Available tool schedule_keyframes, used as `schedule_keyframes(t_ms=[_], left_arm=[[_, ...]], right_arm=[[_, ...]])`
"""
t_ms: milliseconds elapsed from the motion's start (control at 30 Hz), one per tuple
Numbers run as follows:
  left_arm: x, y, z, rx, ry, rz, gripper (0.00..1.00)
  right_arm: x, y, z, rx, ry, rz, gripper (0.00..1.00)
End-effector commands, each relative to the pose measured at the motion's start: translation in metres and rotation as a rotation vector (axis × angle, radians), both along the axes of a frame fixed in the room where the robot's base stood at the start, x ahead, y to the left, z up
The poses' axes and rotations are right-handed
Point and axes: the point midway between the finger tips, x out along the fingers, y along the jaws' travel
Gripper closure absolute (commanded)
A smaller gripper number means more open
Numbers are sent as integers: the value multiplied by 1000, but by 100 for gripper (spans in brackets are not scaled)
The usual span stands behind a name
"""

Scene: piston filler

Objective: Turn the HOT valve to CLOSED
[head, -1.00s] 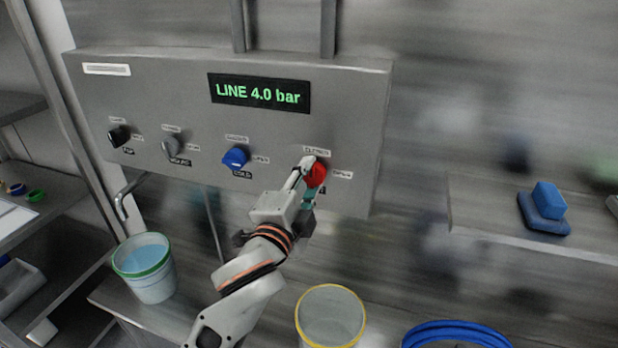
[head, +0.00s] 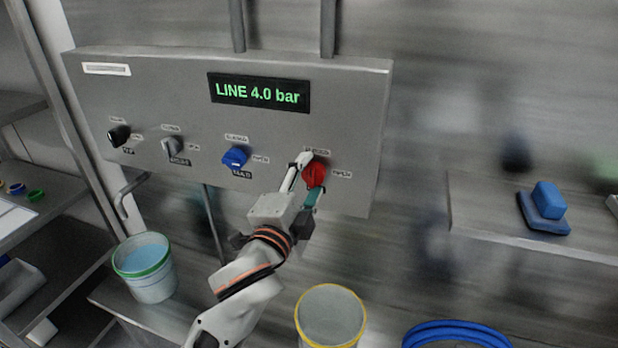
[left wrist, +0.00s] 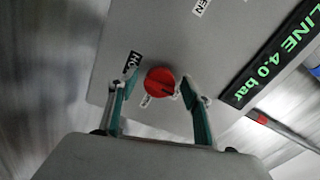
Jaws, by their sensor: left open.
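The HOT valve is a red round knob (head: 314,173) at the right end of the grey panel (head: 340,100). My left gripper (head: 309,175) is open at the knob, one finger on each side. In the left wrist view the fingers (left wrist: 161,88) flank the knob with gaps visible; whether either touches it I cannot tell. The small position labels are too blurred to read surely. My right gripper is not in view.
A blue knob (head: 235,156), a grey knob (head: 171,147) and a black knob (head: 119,135) are to the left on the panel. The display (head: 258,92) reads LINE 4.0 bar. Buckets (head: 330,318) stand below. A shelf (head: 480,220) with a blue block is at right.

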Motion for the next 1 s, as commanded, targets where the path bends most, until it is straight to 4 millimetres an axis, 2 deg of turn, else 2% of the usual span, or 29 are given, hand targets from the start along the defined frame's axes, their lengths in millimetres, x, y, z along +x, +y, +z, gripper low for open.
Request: schedule_keyframes(t_ms=[500,700,1000], left_arm=[[-90,29,-1,0,2,-1,51],[-106,34,0,-1,1,-1,51],[-109,35,0,-1,0,-1,51]], right_arm=[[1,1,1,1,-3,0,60],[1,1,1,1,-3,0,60],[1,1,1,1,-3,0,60]])
